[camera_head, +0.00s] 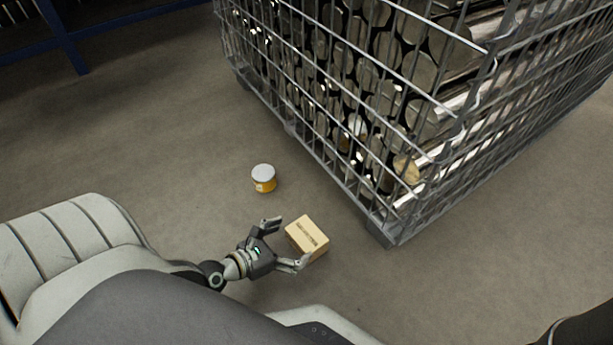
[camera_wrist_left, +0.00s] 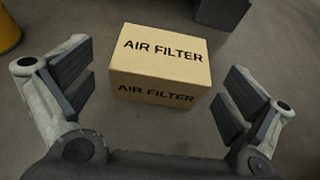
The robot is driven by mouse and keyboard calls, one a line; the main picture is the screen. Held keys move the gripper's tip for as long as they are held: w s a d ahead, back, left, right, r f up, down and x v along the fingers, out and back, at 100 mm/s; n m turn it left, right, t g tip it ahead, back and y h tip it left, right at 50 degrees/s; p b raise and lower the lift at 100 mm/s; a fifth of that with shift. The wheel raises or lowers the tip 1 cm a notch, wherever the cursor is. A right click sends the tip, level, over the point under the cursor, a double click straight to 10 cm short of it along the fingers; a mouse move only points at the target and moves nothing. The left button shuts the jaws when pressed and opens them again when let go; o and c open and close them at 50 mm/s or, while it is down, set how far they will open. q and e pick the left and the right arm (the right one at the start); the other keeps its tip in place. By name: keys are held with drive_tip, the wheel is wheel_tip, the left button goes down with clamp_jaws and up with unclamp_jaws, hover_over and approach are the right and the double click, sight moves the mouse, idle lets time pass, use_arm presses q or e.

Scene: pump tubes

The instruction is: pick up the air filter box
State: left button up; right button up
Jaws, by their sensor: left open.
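The air filter box (camera_head: 307,236) is a small tan cardboard box on the floor, near the middle of the head view. In the left wrist view the box (camera_wrist_left: 160,62) shows "AIR FILTER" in black on its top and near side. My left gripper (camera_head: 287,243) is open and empty, with its fingers pointing toward the box. In the left wrist view the left gripper (camera_wrist_left: 158,95) has one finger on each side of the box's near end, with visible gaps to it. My right gripper is not in view.
A large wire cage (camera_head: 292,122) full of metal tubes stands on the floor behind and to the right of the box. A yellow can with a white lid (camera_head: 263,178) stands behind and left of the box. The floor on the left is clear.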

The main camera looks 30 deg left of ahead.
sight(303, 236)
use_arm(q)
drive_tip(key=b+x, duration=0.1)
drive_tip(key=x, duration=0.4)
drive_tip(key=shift+d+b, duration=0.25)
drive_tip(key=shift+b, duration=0.1)
drive_tip(key=c, duration=0.8)
drive_tip(key=shift+r, duration=0.15)
